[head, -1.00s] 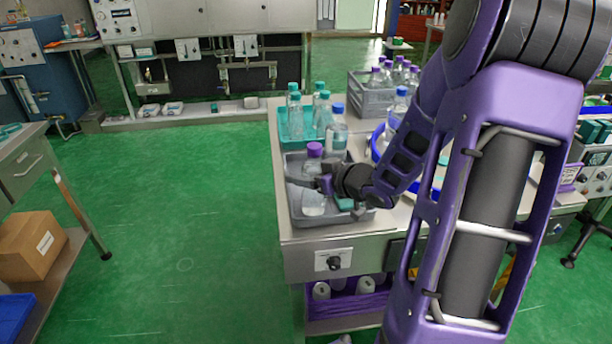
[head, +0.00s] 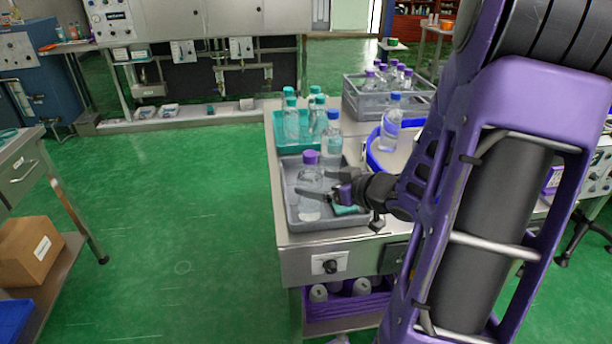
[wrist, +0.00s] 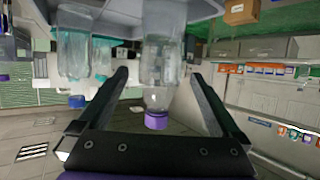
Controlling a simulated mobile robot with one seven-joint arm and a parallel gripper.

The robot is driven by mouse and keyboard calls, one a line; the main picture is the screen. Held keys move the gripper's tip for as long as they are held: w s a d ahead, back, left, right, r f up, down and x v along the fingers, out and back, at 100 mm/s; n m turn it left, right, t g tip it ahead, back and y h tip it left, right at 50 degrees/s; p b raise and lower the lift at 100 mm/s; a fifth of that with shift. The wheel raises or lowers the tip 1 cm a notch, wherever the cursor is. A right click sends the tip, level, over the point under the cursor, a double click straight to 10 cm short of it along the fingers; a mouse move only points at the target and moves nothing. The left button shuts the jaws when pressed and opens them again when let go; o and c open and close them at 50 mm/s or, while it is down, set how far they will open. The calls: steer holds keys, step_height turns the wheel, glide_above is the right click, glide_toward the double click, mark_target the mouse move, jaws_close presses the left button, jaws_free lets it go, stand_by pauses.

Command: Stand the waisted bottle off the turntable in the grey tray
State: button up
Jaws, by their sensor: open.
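The waisted bottle (head: 310,176), clear with a purple cap, stands upright in the grey tray (head: 292,212) at the bench's front left. My gripper (head: 318,198) is open, reaching in from the right at the bottle's mid-height. In the wrist view, which shows things upside down, the bottle (wrist: 158,75) appears between the spread fingers, with a visible gap to each. The fingers partly hide its body in the head view. The turntable (head: 374,163) has a blue rim and lies to the right, partly behind my arm.
A blue-capped bottle (head: 332,147) stands close behind the waisted one. A teal tray (head: 285,148) with several teal-capped bottles is behind. Another blue-capped bottle (head: 391,130) stands at the turntable. A grey crate (head: 375,107) holds purple-capped bottles. A small teal item (head: 346,210) lies below my gripper.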

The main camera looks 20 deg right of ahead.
mark_target(319, 183)
steer(key=p+v, duration=0.1)
steer(key=v, duration=0.4)
steer(key=shift+s+d+r, duration=0.1)
steer(key=shift+s+r, duration=0.05)
steer(key=shift+s, duration=0.15)
